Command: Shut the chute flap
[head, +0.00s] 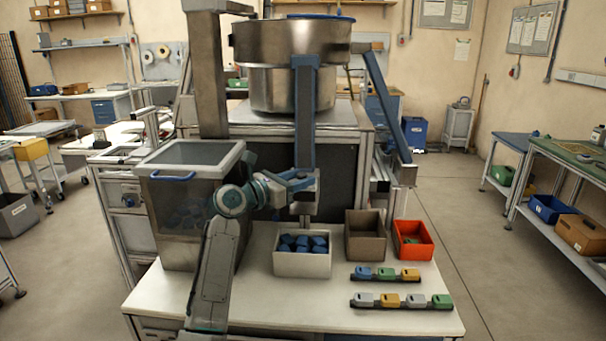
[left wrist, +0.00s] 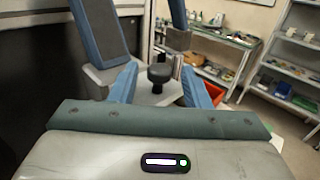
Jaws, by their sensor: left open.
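The steel bowl's middle chute (head: 305,110) is a blue-sided channel that slopes down to a grey mouth (head: 306,205) above the white bin. My left gripper (head: 298,181) is at this lower end, its fingers open. In the left wrist view, a dark round knob (left wrist: 158,74) stands on a grey plate (left wrist: 150,95) between the two blue fingers of my left gripper (left wrist: 158,84). A gap shows on both sides of the knob. The flap's own edge and angle are hard to make out. My right gripper is out of view.
A white bin of blue parts (head: 302,265) sits under the chute, with a brown bin (head: 365,240) and a red bin (head: 412,243) to its right. A clear-sided hopper (head: 185,200) stands at left. Racks of coloured pieces (head: 402,301) lie front right. A second chute (head: 390,110) slopes down at right.

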